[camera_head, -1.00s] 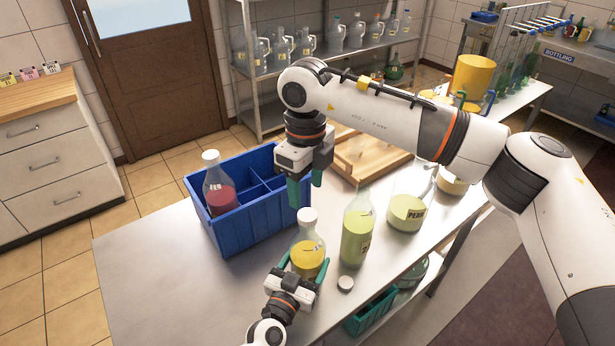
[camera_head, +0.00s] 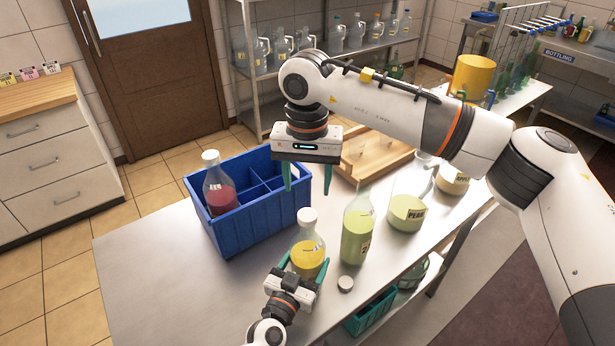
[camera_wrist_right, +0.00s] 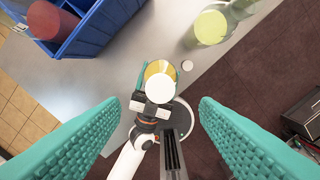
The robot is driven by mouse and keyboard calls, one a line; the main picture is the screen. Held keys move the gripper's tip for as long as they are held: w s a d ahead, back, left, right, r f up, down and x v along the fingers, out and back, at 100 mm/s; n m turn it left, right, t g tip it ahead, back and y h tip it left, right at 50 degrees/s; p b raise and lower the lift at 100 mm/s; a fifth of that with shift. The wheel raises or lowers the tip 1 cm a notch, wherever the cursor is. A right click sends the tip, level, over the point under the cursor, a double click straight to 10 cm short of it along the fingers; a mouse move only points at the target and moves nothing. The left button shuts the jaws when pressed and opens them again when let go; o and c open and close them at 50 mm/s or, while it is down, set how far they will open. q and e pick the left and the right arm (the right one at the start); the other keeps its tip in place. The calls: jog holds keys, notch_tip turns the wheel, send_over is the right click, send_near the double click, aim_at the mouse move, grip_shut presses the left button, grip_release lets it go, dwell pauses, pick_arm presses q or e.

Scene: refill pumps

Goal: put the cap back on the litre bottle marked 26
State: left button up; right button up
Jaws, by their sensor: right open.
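A bottle of yellow liquid (camera_head: 309,252) with a white cap (camera_head: 307,216) on its neck stands on the steel table; I cannot read a number on it. My left gripper (camera_head: 304,270) has its teal fingers closed around its lower body. A loose pale round cap (camera_head: 345,284) lies on the table to its right. My right gripper (camera_head: 308,190) is open and empty above and behind the bottle. In the right wrist view, the white-topped bottle (camera_wrist_right: 160,88) and the loose cap (camera_wrist_right: 187,66) show between and beyond the open fingers.
A blue divided crate (camera_head: 235,228) holds a capped bottle of red liquid (camera_head: 219,192). A taller uncapped bottle of yellow-green liquid (camera_head: 356,235) and a flask (camera_head: 406,212) stand to the right. The table's front left is clear.

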aim_at(307, 214)
jog(key=n, duration=0.4)
jog(key=shift+r, duration=0.1)
jog(key=shift+f, duration=4)
jog(key=shift+c, duration=0.4)
jog(key=c, duration=1)
